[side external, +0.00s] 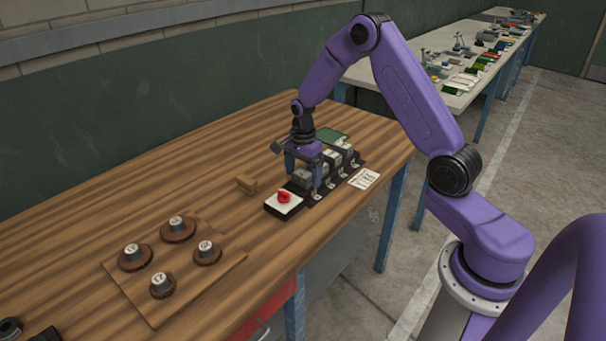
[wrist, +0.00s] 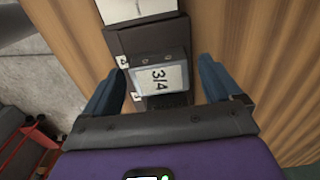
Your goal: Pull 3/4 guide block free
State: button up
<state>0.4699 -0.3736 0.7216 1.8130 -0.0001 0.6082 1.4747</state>
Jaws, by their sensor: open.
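The 3/4 guide block (wrist: 160,78) is a grey block with a white label, seated in a dark rack (wrist: 122,42) in the wrist view. In the side external view the rack (side external: 283,208) stands on the wooden table, holding several grey blocks in a row. My gripper (wrist: 168,78) is open, with one blue finger on each side of the 3/4 block and a visible gap on both sides. In the side external view my gripper (side external: 303,178) is low over the near part of the rack and partly hides the blocks there.
A red knob (side external: 284,197) sits on a white plate at the rack's near end. A wooden board (side external: 215,281) holds several round labelled pieces. The table between is clear.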

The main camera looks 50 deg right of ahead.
aim_at(303, 173)
jog(key=shift+f, duration=0.3)
jog(key=c, duration=1.1)
jog(key=o, duration=0.4)
jog(key=c, duration=0.3)
jog(key=shift+r, duration=0.1)
jog(key=shift+c, duration=0.2)
jog(key=shift+r, duration=1.15)
jog(key=shift+r, duration=2.45)
